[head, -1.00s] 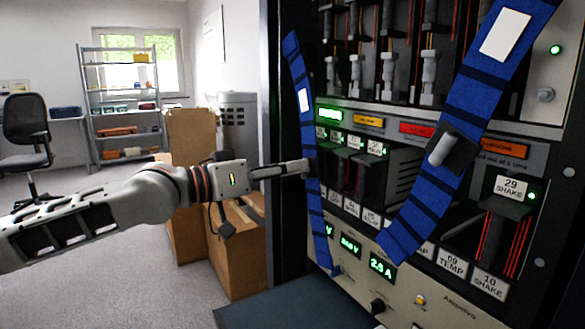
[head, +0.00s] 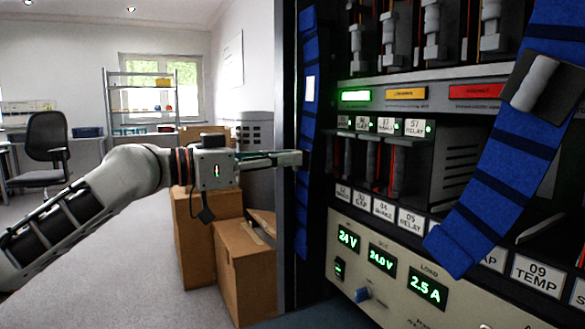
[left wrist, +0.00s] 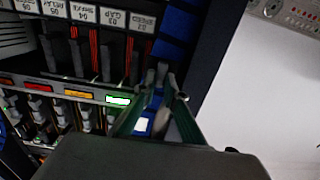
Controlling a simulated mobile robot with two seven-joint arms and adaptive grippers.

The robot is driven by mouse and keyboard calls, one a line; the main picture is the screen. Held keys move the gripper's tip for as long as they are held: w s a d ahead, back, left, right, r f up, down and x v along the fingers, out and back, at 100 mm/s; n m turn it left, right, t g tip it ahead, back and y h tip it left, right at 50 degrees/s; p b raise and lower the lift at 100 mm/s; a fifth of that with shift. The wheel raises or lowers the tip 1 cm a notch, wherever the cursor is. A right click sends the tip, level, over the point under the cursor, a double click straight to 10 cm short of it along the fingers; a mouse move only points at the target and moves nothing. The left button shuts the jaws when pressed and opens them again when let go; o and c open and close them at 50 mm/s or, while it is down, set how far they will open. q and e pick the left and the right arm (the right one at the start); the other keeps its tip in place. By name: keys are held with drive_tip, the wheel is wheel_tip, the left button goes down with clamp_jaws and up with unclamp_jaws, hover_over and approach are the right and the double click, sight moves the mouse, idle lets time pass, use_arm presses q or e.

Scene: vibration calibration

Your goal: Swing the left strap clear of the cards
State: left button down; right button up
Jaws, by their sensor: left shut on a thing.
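The left strap (head: 308,55) is blue with dark bands and a white patch. It hangs nearly upright along the rack's left edge, left of the cards. My left gripper (head: 296,159) is shut on it at about mid-height in the head view. In the left wrist view, the fingers (left wrist: 160,85) close on the blue strap (left wrist: 178,28). The lower row of cards (head: 385,165) shows with labels and green lights, uncovered by the left strap. The upper cards (head: 435,40) stand above. My right gripper is not in view.
The right strap (head: 490,195), blue with a grey buckle (head: 535,82), slants across the rack's right side. A panel with green readouts (head: 380,258) lies below the cards. Cardboard boxes (head: 243,270) stand on the floor left of the rack.

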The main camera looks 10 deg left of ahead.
use_arm(q)
drive_tip(key=shift+r, duration=0.15)
drive_tip(key=c, duration=2.1)
unclamp_jaws()
drive_tip(key=v, duration=1.2)
drive_tip(key=shift+c, duration=0.3)
